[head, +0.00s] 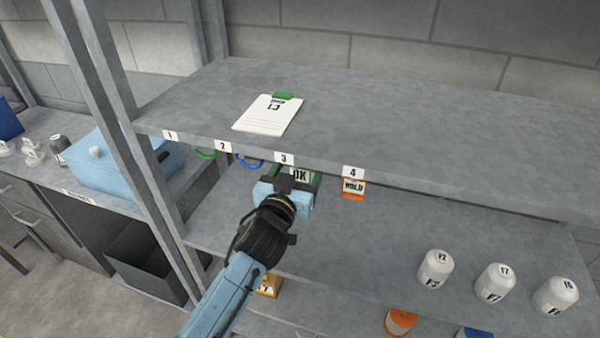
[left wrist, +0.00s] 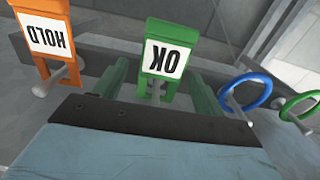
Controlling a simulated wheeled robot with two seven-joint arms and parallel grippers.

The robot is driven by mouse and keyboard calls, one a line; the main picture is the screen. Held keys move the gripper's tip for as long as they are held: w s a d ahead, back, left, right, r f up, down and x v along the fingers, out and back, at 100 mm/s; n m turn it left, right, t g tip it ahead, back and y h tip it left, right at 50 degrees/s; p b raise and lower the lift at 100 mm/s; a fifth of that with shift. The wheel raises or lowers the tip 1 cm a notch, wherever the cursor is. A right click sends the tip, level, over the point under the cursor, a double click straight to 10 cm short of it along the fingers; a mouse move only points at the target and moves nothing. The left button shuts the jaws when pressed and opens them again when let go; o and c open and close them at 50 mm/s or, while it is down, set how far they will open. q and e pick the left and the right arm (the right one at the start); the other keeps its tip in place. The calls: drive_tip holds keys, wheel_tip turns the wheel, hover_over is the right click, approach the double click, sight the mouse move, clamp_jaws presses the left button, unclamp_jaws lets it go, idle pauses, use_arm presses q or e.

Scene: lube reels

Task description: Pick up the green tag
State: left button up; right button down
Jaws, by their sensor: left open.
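The green tag (head: 300,176), marked OK, hangs under the shelf edge below label 3. In the left wrist view the green tag (left wrist: 168,50) appears upside down on a peg, ahead of my fingers. My left gripper (head: 296,181) is at the tag, and its body hides the tag's lower part in the head view. In the left wrist view my left gripper (left wrist: 160,84) is open, with one green finger to each side of the tag's near end. I cannot tell whether a finger touches it. My right gripper is not in view.
An orange HOLD tag (head: 353,188) hangs close by under label 4. A blue ring (head: 250,163) and a green ring (head: 205,154) hang to the left. A clipboard (head: 262,118) lies on the upper shelf. White bottles (head: 435,268) stand on the lower shelf at right.

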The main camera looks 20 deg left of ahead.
use_arm(q)
drive_tip(key=c, duration=1.1)
drive_tip(key=shift+o, duration=0.2)
